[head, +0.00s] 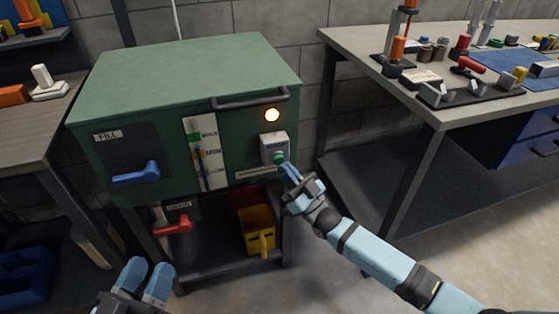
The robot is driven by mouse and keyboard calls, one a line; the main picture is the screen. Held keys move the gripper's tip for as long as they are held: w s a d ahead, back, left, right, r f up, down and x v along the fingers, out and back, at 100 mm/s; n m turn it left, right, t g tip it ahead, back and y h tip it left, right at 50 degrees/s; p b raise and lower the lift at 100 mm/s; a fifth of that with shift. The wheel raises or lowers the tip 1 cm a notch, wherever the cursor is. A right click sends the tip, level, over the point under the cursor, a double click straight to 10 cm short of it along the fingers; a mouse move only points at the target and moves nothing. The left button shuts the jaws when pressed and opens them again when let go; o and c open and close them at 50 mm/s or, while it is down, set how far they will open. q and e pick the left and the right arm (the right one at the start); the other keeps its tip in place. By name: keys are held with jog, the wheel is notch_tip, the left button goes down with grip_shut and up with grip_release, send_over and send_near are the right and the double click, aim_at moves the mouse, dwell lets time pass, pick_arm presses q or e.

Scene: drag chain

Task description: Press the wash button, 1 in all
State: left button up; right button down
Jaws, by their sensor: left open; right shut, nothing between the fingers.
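The wash button is a green button (279,158) on a light grey box (273,144) at the right of the green cabinet's front. My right gripper (286,166) is shut and empty, with its fingertips at the button's lower right edge. I cannot tell whether the tips touch it or whether it is pushed in. My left gripper (145,275) is low at the bottom left, open and empty, away from the cabinet.
A yellow bin (257,230) stands below. Workbenches flank it, the right one (350,45) carrying several tools.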

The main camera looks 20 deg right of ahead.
jog(key=shift+s, duration=0.1)
jog(key=s+p, duration=0.2)
jog(key=s, duration=0.3)
jog(key=shift+d+p, duration=0.1)
jog(key=shift+p, duration=0.25)
dwell(0.5)
